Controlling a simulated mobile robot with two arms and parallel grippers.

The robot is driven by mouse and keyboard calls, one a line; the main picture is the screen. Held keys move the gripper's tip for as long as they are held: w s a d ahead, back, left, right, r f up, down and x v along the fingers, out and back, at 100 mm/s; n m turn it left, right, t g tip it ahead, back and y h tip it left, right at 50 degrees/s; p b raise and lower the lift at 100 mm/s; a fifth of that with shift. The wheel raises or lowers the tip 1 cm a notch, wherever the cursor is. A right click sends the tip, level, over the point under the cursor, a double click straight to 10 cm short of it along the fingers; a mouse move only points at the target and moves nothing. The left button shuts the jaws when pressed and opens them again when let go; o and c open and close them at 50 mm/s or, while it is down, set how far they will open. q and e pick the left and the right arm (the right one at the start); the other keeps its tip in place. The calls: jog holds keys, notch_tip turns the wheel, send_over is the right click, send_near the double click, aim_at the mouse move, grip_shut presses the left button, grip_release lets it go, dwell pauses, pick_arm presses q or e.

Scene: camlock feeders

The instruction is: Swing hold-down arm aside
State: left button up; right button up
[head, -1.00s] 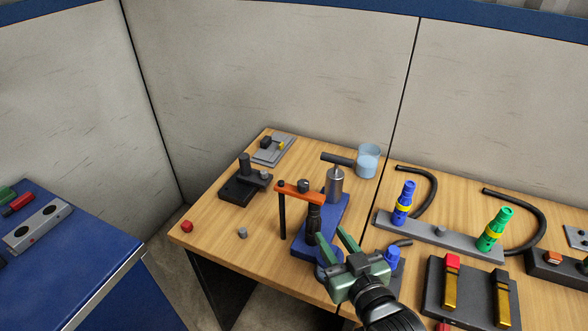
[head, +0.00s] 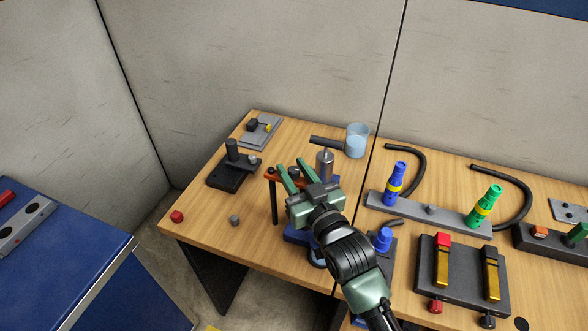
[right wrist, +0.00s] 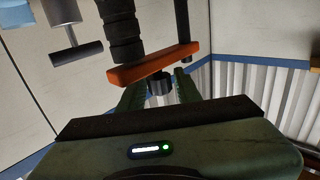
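The orange hold-down arm (head: 272,177) sits on top of the fixture with the blue base (head: 297,234); a dark post (head: 274,204) hangs from its left end. My right gripper (head: 293,166) is at the orange arm, which it partly hides in the head view. In the right wrist view the orange arm (right wrist: 155,64) crosses just beyond my fingers (right wrist: 160,88). The fingers are apart, with a short dark knob (right wrist: 160,84) of the arm between them. I cannot tell whether they touch it. My left gripper is out of view.
A metal cylinder with a dark handle (head: 325,162) stands close behind the fixture. A glass beaker (head: 357,141) is behind it. A black stand (head: 229,171) is at the left. A grey rail with blue and green bottles (head: 429,212) lies at the right. The left table front is mostly clear.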

grip_shut()
jog(key=shift+f, duration=0.15)
dwell(1.2)
